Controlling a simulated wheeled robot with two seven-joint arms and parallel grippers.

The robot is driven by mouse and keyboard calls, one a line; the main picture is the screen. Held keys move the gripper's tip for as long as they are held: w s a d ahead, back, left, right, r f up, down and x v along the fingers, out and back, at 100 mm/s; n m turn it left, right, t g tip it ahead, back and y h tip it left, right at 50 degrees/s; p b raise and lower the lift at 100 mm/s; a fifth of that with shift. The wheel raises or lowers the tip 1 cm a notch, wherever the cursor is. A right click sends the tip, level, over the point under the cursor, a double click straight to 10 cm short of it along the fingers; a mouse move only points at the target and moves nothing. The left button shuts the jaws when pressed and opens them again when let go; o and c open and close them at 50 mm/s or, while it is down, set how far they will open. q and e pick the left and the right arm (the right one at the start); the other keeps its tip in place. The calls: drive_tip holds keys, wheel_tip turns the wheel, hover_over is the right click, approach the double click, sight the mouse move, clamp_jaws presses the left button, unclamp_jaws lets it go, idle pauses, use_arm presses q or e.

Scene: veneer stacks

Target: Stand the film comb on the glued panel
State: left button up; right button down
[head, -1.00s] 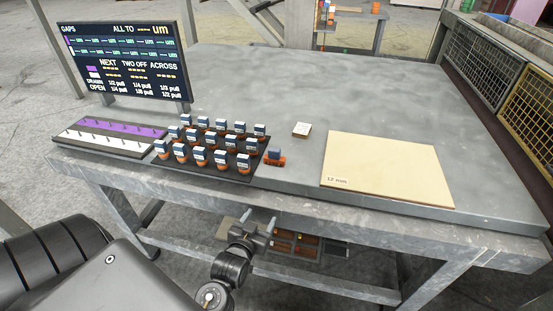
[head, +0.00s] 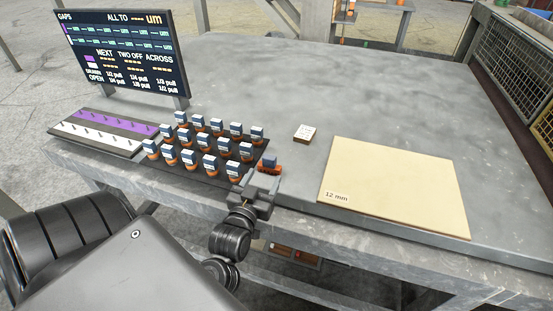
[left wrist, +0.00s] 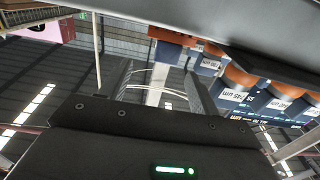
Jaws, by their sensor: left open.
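The film comb (head: 269,166), a small piece with an orange base and dark blue upper part, stands alone on the grey table, just right of a dark rack of similar pieces. The glued panel (head: 395,187) is a flat tan board marked 12 mm, lying to its right with its top bare. My left gripper (head: 262,184) is open and empty at the table's front edge, just in front of the comb and close to it. The left wrist view shows its fingers (left wrist: 158,78) apart, with orange-and-blue pieces beyond; which is the lone comb is unclear. My right gripper is not in view.
The dark rack (head: 190,177) holds several orange-and-blue pieces left of my gripper. A purple-and-white strip tray (head: 103,132) and a display screen (head: 122,52) stand farther left. A small white block (head: 305,133) lies behind the comb. The table's back is clear.

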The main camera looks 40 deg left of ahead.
sight(268, 163)
use_arm(q)
drive_tip(key=shift+w+a+r+p, duration=0.2)
drive_tip(key=shift+w+a, duration=0.15)
drive_tip(key=shift+w, duration=0.2)
drive_tip(key=shift+w+a+r+p, duration=0.1)
drive_tip(key=shift+w+a+p, duration=0.05)
drive_tip(key=shift+w+a, duration=0.3)
drive_tip(key=x, duration=0.2)
drive_tip(key=shift+w+f, duration=0.25)
drive_tip(key=shift+w, duration=0.15)
drive_tip(key=shift+a, duration=0.1)
drive_tip(key=x, duration=0.1)
drive_tip(key=p+x, duration=0.1)
drive_tip(key=x, duration=0.3)
drive_tip(key=shift+a+f, duration=0.15)
drive_tip(key=shift+f, duration=0.15)
drive_tip(key=shift+s, duration=0.1)
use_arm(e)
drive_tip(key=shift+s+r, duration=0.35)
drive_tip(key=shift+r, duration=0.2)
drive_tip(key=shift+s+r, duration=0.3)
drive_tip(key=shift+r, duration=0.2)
use_arm(q)
drive_tip(key=shift+c, duration=0.4)
